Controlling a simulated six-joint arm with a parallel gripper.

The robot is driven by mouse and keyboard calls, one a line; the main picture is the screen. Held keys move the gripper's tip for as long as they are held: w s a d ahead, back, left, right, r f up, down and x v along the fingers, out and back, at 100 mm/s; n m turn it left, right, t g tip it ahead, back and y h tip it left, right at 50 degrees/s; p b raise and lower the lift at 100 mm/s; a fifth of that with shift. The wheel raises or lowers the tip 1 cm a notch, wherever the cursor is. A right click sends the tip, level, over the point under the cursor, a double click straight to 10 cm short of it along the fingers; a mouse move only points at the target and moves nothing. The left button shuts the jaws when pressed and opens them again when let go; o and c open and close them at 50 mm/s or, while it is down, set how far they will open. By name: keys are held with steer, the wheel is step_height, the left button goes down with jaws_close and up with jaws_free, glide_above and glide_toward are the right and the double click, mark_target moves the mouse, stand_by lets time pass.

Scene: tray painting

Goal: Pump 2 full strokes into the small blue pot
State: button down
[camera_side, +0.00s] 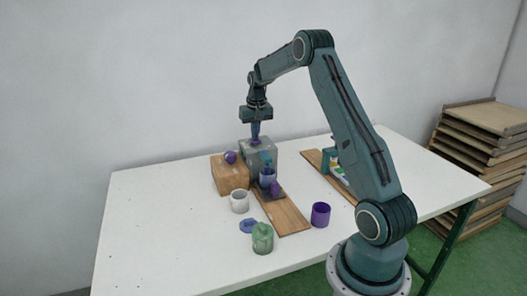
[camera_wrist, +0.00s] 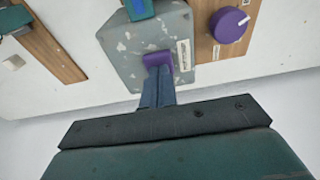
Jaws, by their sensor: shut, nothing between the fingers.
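The grey speckled pump box (camera_side: 248,146) stands toward the back of the table, and its top shows in the wrist view (camera_wrist: 125,50). A purple pad (camera_wrist: 159,61) sits on the box top. My gripper (camera_side: 255,139) points down over it, with its blue fingers (camera_wrist: 158,80) together and empty. The fingertips are at the pad; I cannot tell whether they press on it. A teal spout part (camera_side: 265,157) sticks out at the front of the box.
A wooden box with a purple knob (camera_side: 230,157) adjoins the pump's left. A white cup (camera_side: 239,203), a blue ring-shaped piece (camera_side: 249,226), a green pot (camera_side: 262,240) and a purple cup (camera_side: 320,215) stand in front, around a wooden board (camera_side: 283,214). The table's left side is clear.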

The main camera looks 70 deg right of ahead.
steer(key=shift+r, duration=2.05)
steer(key=shift+f, duration=2.3)
steer(key=shift+r, duration=2.3)
steer(key=shift+r, duration=0.15)
steer(key=shift+r, duration=2.35)
